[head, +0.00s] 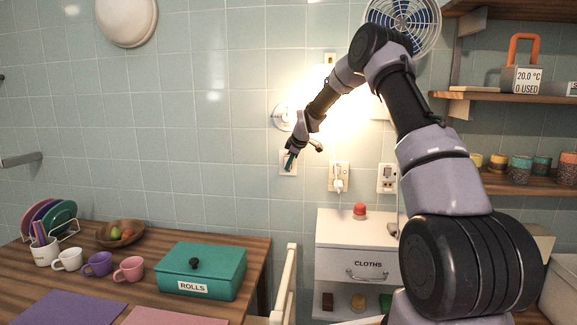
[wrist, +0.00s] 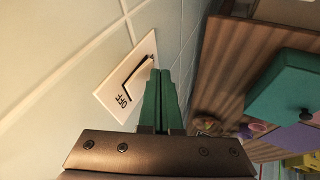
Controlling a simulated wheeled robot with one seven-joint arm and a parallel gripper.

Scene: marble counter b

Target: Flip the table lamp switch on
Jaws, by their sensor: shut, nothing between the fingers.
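A white switch plate (head: 289,174) is on the tiled wall, left of the lit area.
Two more wall plates (head: 387,178) sit to the right, one with a white plug (head: 339,184).

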